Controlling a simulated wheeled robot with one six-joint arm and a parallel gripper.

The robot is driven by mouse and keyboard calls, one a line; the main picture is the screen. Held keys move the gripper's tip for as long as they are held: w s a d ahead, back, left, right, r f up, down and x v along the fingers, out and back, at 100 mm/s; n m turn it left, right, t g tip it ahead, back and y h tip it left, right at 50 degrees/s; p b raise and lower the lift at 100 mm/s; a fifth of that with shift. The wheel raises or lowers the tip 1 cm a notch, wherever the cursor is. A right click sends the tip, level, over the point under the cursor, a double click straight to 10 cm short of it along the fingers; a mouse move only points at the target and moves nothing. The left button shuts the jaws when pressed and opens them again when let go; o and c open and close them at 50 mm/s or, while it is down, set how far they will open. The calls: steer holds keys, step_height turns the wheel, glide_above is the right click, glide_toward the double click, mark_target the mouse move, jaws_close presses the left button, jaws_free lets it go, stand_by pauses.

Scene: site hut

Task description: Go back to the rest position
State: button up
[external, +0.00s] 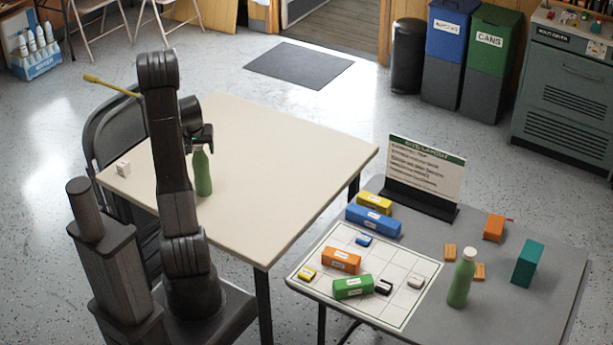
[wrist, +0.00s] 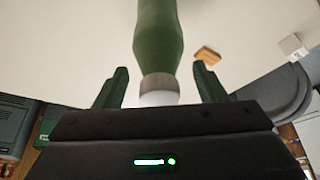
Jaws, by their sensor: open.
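My gripper (external: 204,138) is over the beige table, at the top of a green bottle (external: 203,175) that stands upright there. In the wrist view my gripper (wrist: 160,84) is open, with one finger on each side of the bottle's capped end. A gap shows between each finger and the green bottle (wrist: 158,35), so they appear apart. The cap's end is partly hidden by the gripper body. My arm rises upright at the left of the external view and is bent over toward the table.
The beige table (external: 290,150) also carries a small white block (external: 123,169); a tan block (wrist: 207,55) shows in the wrist view. A black chair (external: 112,125) stands at its left edge. The grey table (external: 545,262) holds several coloured blocks, a sign (external: 425,168) and another green bottle (external: 461,280).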

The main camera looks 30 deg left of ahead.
steer(key=v, duration=1.1)
steer(key=x, duration=1.1)
steer(key=shift+w+a+f, duration=0.1)
steer(key=shift+f, duration=0.1)
step_height(320, 180, up, 22)
steer(key=w+d+m+h, duration=0.1)
steer(key=w+d, duration=0.4)
steer(key=d, duration=0.7)
steer(key=w+d+m+h, duration=0.1)
steer(key=w+d+m, duration=0.3)
steer(key=d, duration=0.8)
steer(key=w+d+m, duration=0.2)
steer(key=w+d, duration=0.6)
steer(key=d, duration=0.4)
steer(key=shift+w+d+f+t+h+p, duration=0.15)
steer(key=shift+w+d+t+h+p, duration=0.05)
steer(key=shift+d+t+h+p, duration=0.2)
